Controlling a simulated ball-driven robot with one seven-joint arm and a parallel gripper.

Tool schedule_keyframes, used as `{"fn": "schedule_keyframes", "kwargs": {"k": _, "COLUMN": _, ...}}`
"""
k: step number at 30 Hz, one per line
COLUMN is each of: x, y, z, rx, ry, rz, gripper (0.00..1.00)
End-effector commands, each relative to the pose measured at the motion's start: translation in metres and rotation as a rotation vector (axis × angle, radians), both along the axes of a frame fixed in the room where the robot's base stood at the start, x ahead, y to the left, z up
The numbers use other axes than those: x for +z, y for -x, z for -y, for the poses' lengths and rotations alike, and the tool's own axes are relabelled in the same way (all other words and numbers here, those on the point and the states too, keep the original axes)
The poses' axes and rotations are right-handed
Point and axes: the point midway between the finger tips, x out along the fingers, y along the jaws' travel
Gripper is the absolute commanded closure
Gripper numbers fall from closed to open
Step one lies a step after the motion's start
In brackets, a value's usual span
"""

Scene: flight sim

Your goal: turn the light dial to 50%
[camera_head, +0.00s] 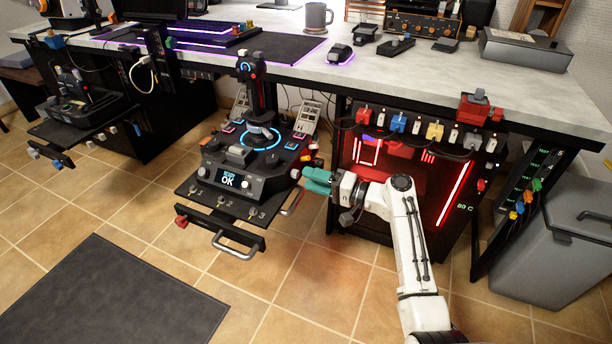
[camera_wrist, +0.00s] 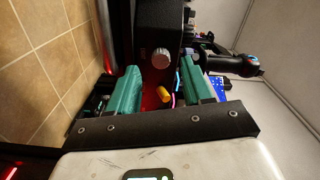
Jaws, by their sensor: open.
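My gripper (camera_head: 314,180) has teal fingers and sits at the right side of the joystick console (camera_head: 215,172). In the wrist view my gripper (camera_wrist: 161,68) is open, with nothing held. A round silver dial (camera_wrist: 161,57) on a dark panel shows ahead, between the fingertips, apart from them. A small faint label is beside it, too small to read. A yellow knob (camera_wrist: 165,95) lies nearer, also between the fingers. In the head view, a silver knob (camera_head: 295,173) shows at the console's right edge. I cannot tell for certain which is the light dial.
A joystick (camera_head: 250,90) rises from the console. A red-lit computer case (camera_head: 375,210) stands right of my gripper, under the desk (camera_head: 430,80). A handle (camera_head: 292,203) sticks out below the console. A grey bin (camera_head: 555,240) stands far right.

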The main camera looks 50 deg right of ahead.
Motion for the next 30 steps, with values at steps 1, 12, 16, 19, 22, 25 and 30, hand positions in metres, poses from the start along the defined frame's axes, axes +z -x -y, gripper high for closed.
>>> {"fn": "schedule_keyframes", "kwargs": {"k": 1, "x": 0.003, "y": 0.01, "z": 0.005, "rx": -0.004, "ry": -0.002, "rz": -0.001, "gripper": 0.5}}
{"fn": "schedule_keyframes", "kwargs": {"k": 12, "x": 0.001, "y": 0.068, "z": 0.025, "rx": -0.002, "ry": -0.002, "rz": -0.001, "gripper": 0.5}}
{"fn": "schedule_keyframes", "kwargs": {"k": 16, "x": 0.001, "y": 0.075, "z": 0.027, "rx": -0.001, "ry": -0.001, "rz": 0.0, "gripper": 0.5}}
{"fn": "schedule_keyframes", "kwargs": {"k": 19, "x": 0.0, "y": 0.076, "z": 0.028, "rx": 0.0, "ry": -0.001, "rz": 0.0, "gripper": 0.5}}
{"fn": "schedule_keyframes", "kwargs": {"k": 22, "x": 0.0, "y": 0.076, "z": 0.028, "rx": 0.0, "ry": 0.0, "rz": 0.0, "gripper": 0.5}}
{"fn": "schedule_keyframes", "kwargs": {"k": 25, "x": 0.0, "y": 0.076, "z": 0.028, "rx": 0.0, "ry": 0.0, "rz": 0.0, "gripper": 0.5}}
{"fn": "schedule_keyframes", "kwargs": {"k": 30, "x": 0.0, "y": 0.076, "z": 0.028, "rx": 0.0, "ry": -0.001, "rz": 0.0, "gripper": 0.5}}
